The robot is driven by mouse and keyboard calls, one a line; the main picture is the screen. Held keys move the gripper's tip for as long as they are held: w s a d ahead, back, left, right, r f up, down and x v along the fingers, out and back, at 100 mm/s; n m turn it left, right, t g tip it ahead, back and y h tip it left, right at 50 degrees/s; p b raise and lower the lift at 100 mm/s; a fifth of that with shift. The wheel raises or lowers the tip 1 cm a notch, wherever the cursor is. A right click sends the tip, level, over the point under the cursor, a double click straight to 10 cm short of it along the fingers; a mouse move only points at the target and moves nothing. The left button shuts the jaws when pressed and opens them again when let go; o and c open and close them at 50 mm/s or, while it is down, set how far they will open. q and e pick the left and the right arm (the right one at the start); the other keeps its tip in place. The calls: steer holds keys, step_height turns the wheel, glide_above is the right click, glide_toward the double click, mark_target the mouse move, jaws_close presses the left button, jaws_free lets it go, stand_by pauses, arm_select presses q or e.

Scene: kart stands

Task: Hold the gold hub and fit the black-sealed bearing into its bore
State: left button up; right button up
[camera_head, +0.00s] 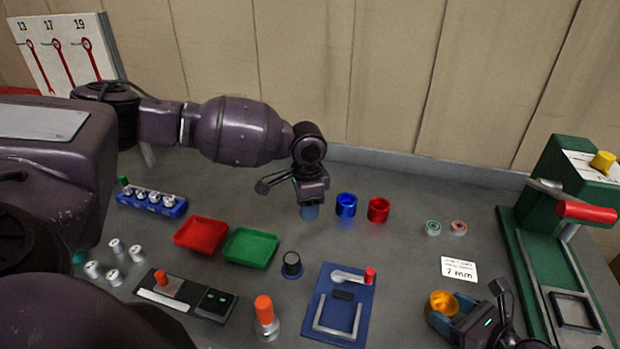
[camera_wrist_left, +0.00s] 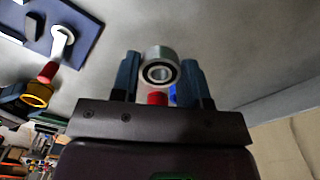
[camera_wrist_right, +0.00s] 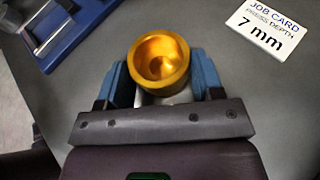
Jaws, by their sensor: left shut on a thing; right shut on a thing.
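My left gripper (camera_head: 310,212) is shut on the black-sealed bearing (camera_wrist_left: 160,66), a steel ring with a dark face, and holds it between blue fingers above the middle of the table. In the head view the bearing is hidden by the fingers. My right gripper (camera_head: 446,314) is shut on the gold hub (camera_head: 442,303) near the front right. In the right wrist view the hub (camera_wrist_right: 158,62) sits between the blue fingers with its bore open and empty. The hub also shows in the left wrist view (camera_wrist_left: 38,94). Bearing and hub are well apart.
A blue hub (camera_head: 346,205) and a red hub (camera_head: 378,210) stand right of my left gripper. Two other bearings (camera_head: 432,228) lie farther right, beside the green press (camera_head: 540,270). A job card (camera_head: 459,269) reads 7 mm. A blue fixture (camera_head: 322,338) lies front centre; red (camera_head: 201,234) and green (camera_head: 250,248) trays lie left.

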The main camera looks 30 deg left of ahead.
arm_select(q)
steer(key=r+m, duration=0.1)
steer(key=m, duration=0.1)
glide_above(294, 227)
steer(key=shift+f+m, duration=0.6)
steer(key=shift+f, duration=1.9)
steer(key=shift+f+m, duration=0.6)
steer(key=shift+f, duration=1.85)
steer(key=shift+f, duration=0.2)
steer(key=o, duration=1)
steer(key=shift+o, duration=0.2)
steer(key=shift+r, duration=0.15)
